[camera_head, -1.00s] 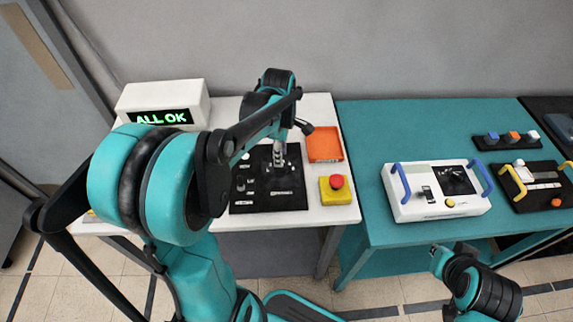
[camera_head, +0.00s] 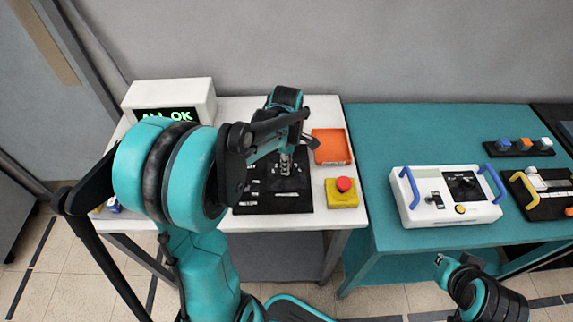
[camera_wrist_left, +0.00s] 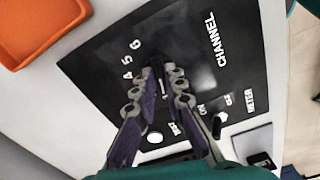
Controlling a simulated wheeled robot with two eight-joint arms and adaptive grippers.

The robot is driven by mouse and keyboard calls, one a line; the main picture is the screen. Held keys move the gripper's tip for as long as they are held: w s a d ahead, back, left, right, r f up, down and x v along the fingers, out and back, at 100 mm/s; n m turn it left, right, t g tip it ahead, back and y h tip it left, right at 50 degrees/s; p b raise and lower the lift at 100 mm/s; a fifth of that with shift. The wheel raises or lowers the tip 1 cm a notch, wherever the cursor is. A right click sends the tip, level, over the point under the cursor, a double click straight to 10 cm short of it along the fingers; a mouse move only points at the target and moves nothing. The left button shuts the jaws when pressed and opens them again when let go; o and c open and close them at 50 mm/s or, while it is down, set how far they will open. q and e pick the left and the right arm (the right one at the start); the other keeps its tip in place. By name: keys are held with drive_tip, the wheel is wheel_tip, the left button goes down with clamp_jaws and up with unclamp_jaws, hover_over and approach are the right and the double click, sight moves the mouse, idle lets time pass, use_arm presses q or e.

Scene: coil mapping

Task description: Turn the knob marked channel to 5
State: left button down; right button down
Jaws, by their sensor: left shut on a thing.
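The black control panel (camera_head: 297,203) lies on the white table, under my left gripper (camera_head: 285,166). The left wrist view shows the panel (camera_wrist_left: 100,60) close up, with a white "CHANNEL" label (camera_wrist_left: 213,40) and the digits 4, 5 and 6 (camera_wrist_left: 131,60) around the place where the fingers reach down. My left gripper (camera_wrist_left: 158,72) is shut on the channel knob, which is dark and mostly hidden between the fingertips. The knob's pointer cannot be made out.
An orange tray (camera_head: 331,147) and a yellow box with a red button (camera_head: 343,186) stand right of the panel. A white box with a green "ALL OK" display (camera_head: 172,98) is at the back left. A teal table (camera_head: 375,125) on the right carries devices with handles.

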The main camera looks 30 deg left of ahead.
use_arm(q)
drive_tip(key=shift+m, duration=0.5)
drive_tip(key=m+p, duration=0.1)
drive_tip(key=m, duration=0.3)
drive_tip(key=shift+m, duration=0.4)
drive_tip(key=m+p, duration=0.1)
drive_tip(key=m, duration=0.5)
drive_tip(key=m+p, duration=0.1)
drive_tip(key=m, duration=0.5)
drive_tip(key=shift+m, duration=0.4)
drive_tip(key=m, duration=0.5)
drive_tip(key=shift+m, duration=0.3)
drive_tip(key=c, duration=1.6)
unclamp_jaws()
